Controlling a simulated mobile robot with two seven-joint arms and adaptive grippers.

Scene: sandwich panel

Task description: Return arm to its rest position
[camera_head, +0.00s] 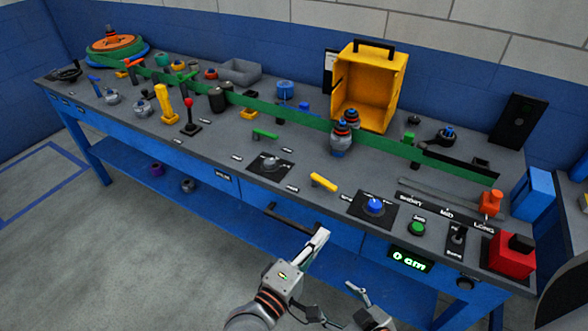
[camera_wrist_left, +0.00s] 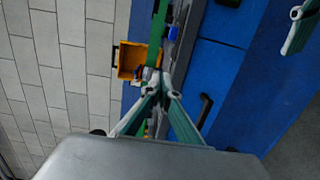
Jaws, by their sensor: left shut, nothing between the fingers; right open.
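My left gripper (camera_head: 319,237) is shut and empty. My right gripper (camera_head: 333,297) is open and empty, lower in the head view, in front of the bench and below the green "0 cm" display (camera_head: 410,260).
The bench (camera_head: 215,150) carries a green strip (camera_head: 270,116) along its length, a yellow box (camera_head: 370,82), a blue knob (camera_head: 375,206), a green button (camera_head: 418,228) and a red block (camera_head: 510,256). The floor (camera_head: 110,260) at the left is clear.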

